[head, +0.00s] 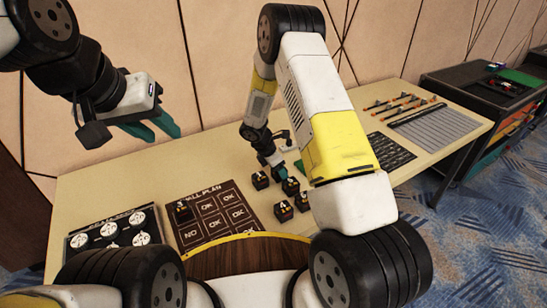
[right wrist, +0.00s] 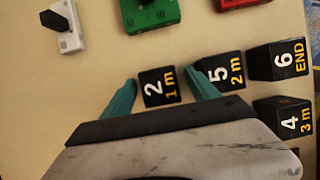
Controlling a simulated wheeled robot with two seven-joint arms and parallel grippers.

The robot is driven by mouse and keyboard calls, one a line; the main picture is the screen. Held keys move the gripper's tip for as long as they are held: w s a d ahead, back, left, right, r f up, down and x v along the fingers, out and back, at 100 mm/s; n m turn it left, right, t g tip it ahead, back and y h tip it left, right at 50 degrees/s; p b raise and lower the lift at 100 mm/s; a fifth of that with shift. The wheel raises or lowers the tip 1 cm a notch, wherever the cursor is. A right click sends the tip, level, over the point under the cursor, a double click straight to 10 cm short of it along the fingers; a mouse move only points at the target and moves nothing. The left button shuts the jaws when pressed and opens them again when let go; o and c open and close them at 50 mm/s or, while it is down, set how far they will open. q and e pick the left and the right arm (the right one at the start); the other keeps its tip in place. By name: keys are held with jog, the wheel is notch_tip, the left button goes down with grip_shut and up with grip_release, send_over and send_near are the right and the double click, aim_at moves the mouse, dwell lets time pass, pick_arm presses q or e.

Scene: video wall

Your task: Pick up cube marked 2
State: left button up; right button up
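The black cube marked 2 (right wrist: 160,87) shows in the right wrist view, upright on the table, with "1 m" in yellow. The teal fingers of my right gripper (right wrist: 160,95) stand open on either side of it, with small gaps visible. In the head view my right gripper (head: 277,163) is low over the table at the back of the cube group; which cube there is 2 cannot be told. My left gripper (head: 152,129) is raised at the upper left, its teal fingers apart and empty, away from the cubes.
Cube 5 (right wrist: 220,72) stands close beside the right-hand finger, with cube 6 (right wrist: 277,60) and cube 4 (right wrist: 284,117) further right. Green (right wrist: 151,14) and white (right wrist: 65,27) devices lie beyond. A wall plan board (head: 212,215) holds one cube (head: 182,211).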

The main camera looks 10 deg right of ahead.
jog(key=c, duration=1.4)
jog(key=shift+r, duration=0.1)
